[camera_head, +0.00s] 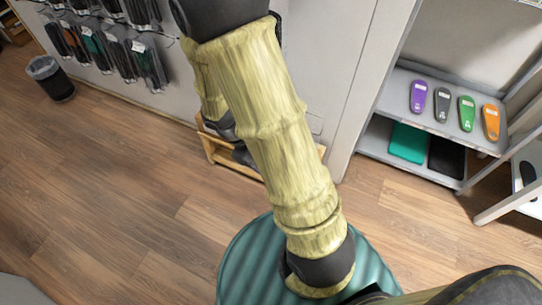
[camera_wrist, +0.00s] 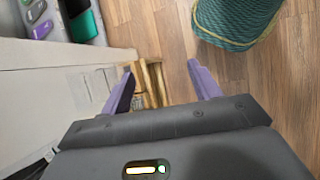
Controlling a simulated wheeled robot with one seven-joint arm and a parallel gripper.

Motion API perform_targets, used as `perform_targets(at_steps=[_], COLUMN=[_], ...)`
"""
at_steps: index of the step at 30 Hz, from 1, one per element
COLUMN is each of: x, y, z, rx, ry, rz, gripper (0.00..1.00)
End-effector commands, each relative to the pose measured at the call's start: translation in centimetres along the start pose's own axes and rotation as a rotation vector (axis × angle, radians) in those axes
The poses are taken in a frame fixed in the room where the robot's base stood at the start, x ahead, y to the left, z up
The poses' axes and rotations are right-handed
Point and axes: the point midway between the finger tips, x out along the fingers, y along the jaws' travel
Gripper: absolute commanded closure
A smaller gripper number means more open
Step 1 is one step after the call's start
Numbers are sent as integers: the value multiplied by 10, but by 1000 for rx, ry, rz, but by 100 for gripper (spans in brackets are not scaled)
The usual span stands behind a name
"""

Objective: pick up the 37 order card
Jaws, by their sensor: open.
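I cannot make out a 37 order card in either view. My gripper (camera_wrist: 160,67) shows in the wrist view with its two purple fingers spread wide apart. Nothing is between the fingers; behind the gap are the wood floor and part of a wooden rack (camera_wrist: 152,84). In the head view my arm crosses the middle of the picture and hides part of the wall and floor. My gripper cannot be made out there.
A grey shelf (camera_head: 398,90) at right holds purple, dark grey, green and orange insoles, with teal and black sheets below. The low wooden rack (camera_head: 218,154) with dark shoes stands by the wall. The left floor is clear.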

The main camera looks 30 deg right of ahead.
Motion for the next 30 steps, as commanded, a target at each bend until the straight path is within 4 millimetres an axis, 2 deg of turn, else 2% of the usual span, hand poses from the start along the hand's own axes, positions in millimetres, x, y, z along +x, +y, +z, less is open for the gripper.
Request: perform_targets(at_steps=[1, 8, 12, 17, 21, 27, 30], x=[32, 108, 149, 191, 226, 273, 288], y=[-4, 7, 14, 20, 20, 8, -1], z=[-16, -58, -92, -137, -184, -257, -287], rx=[-55, -280, -414, -565, -694, -877, -947], ry=[-52, -259, -371, -481, -560, -634, -649], rz=[40, 258, 411, 605, 787, 1066, 1182], gripper=[38, 38, 38, 38, 38, 38, 38])
